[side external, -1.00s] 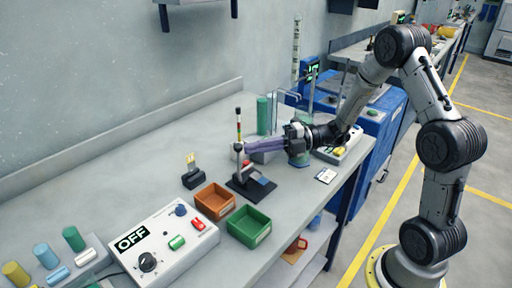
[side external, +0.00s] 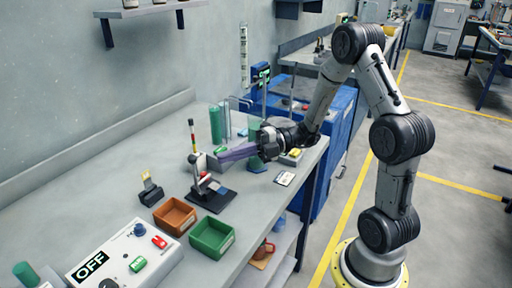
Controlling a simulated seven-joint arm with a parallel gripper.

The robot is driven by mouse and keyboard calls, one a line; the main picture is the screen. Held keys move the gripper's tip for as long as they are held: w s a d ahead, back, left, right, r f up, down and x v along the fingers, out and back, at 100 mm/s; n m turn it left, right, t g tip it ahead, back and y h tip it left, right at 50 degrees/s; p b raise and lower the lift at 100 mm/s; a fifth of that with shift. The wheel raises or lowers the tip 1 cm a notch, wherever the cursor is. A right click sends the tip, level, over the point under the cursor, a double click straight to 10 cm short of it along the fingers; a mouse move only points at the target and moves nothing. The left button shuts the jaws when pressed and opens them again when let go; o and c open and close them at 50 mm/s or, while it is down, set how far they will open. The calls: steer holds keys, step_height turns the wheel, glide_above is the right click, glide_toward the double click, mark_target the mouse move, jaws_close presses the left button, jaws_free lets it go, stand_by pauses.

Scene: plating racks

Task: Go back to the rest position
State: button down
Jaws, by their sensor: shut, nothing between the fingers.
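My gripper (side external: 221,157), with long purple fingers, is shut and holds nothing. It reaches left from my arm over the bench, with its tips pointing toward a small black-based stand (side external: 212,197). No marker of the rest position shows.
An orange bin (side external: 175,216) and a green bin (side external: 212,237) sit in front of the stand. A control box reading OFF (side external: 125,258) is at the lower left. Green cylinders (side external: 216,125) stand behind the gripper. A blue cabinet (side external: 335,125) is to the right.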

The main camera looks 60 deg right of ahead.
steer(key=v, duration=0.8)
steer(key=s+a+r+n+g+y, duration=0.1)
steer(key=a+r+n+g, duration=0.2)
steer(key=a, duration=0.2)
steer(key=s+a+r+n+g, duration=0.1)
steer(key=a+r+n+g, duration=0.15)
steer(key=a, duration=0.25)
steer(key=s+a+n+g+h, duration=0.4)
steer(key=s+a+n, duration=0.4)
steer(key=s+n, duration=0.3)
steer(key=s+d+f+n+h, duration=0.2)
steer(key=s+n+h, duration=0.35)
steer(key=n, duration=0.65)
steer(key=w+d+n+t+h, duration=0.1)
steer(key=d+n+t+h, duration=0.4)
steer(key=d+n, duration=0.4)
steer(key=n, duration=0.6)
steer(key=shift+w+r, duration=0.25)
steer(key=shift+w, duration=0.15)
steer(key=shift+n+h, duration=0.25)
